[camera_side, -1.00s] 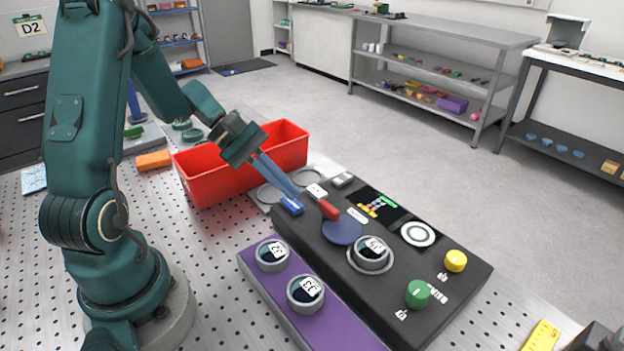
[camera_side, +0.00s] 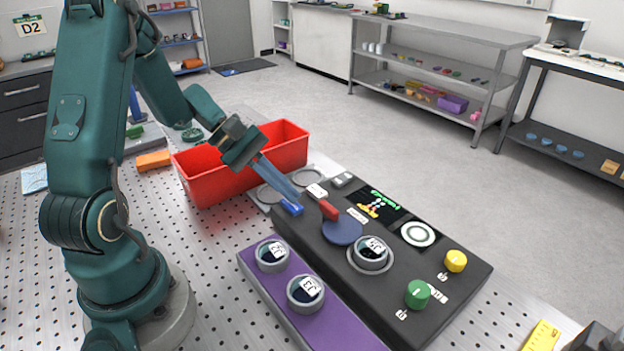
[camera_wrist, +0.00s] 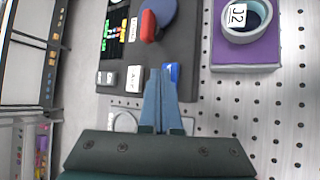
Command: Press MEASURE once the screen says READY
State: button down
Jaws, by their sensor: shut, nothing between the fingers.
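The dark console (camera_side: 395,290) carries a small black screen (camera_side: 378,206) with a green word along its top and a yellow and white figure below; the word is too small to read surely. The screen also shows in the wrist view (camera_wrist: 114,38). A blue button (camera_side: 291,207) and a white button (camera_side: 316,190) sit at the console's near-left end; their lettering is not legible. My gripper (camera_side: 297,196) is shut and empty, its blue fingertips right at the blue button. In the wrist view the tips (camera_wrist: 160,72) overlap the blue button's edge (camera_wrist: 173,72); contact cannot be told.
A red lever (camera_side: 328,209) and a blue disc (camera_side: 342,230) lie just beyond my fingertips. The console also bears a ring seat with a gauge (camera_side: 370,262), a green knob (camera_side: 418,294) and a yellow knob (camera_side: 456,261). A purple block (camera_side: 335,325) and red bin (camera_side: 215,178) stand alongside.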

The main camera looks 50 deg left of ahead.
aim_at(286, 201)
dwell(0.5)
jog(key=shift+r, duration=0.8)
jog(key=shift+r, duration=2.5)
